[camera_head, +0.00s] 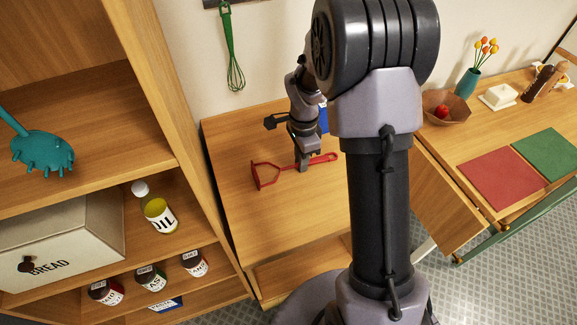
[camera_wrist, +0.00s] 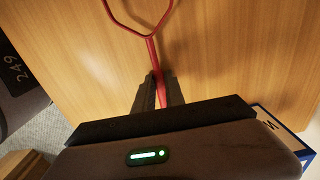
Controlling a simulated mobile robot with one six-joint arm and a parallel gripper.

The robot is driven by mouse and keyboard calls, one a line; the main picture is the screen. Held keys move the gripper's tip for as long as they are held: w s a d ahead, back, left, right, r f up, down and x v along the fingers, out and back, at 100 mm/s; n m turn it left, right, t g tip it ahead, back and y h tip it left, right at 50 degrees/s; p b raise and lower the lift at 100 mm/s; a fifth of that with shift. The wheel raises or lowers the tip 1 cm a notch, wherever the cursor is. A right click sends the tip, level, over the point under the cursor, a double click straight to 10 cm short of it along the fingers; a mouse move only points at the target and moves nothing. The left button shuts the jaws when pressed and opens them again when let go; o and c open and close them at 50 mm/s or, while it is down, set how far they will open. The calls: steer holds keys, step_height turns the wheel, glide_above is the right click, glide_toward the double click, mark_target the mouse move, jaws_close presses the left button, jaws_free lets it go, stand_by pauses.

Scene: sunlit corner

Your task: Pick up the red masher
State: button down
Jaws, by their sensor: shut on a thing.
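The red masher (camera_head: 266,174) is over the wooden counter (camera_head: 240,141), its wire head to the left and its handle to the right. My gripper (camera_head: 303,167) points down and is shut on the masher's shaft. In the wrist view the red masher (camera_wrist: 150,46) runs between the two dark fingers of my gripper (camera_wrist: 158,88), its forked head toward the top edge. I cannot tell whether the masher touches the counter or is slightly raised.
A blue and white item (camera_wrist: 280,133) lies beside the gripper. Shelves at left hold an oil jar (camera_head: 158,214), a bread box (camera_head: 62,244) and several small jars. A green whisk (camera_head: 232,60) hangs on the wall. The counter left of the masher is clear.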

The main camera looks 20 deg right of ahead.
step_height(320, 180, up, 4)
steer(key=shift+r+p, duration=0.1)
steer(key=shift+p, duration=0.85)
steer(key=s, duration=0.5)
steer(key=s+d+p, duration=0.1)
steer(key=s, duration=1)
steer(key=shift+d+r, duration=0.2)
steer(key=shift+r, duration=0.2)
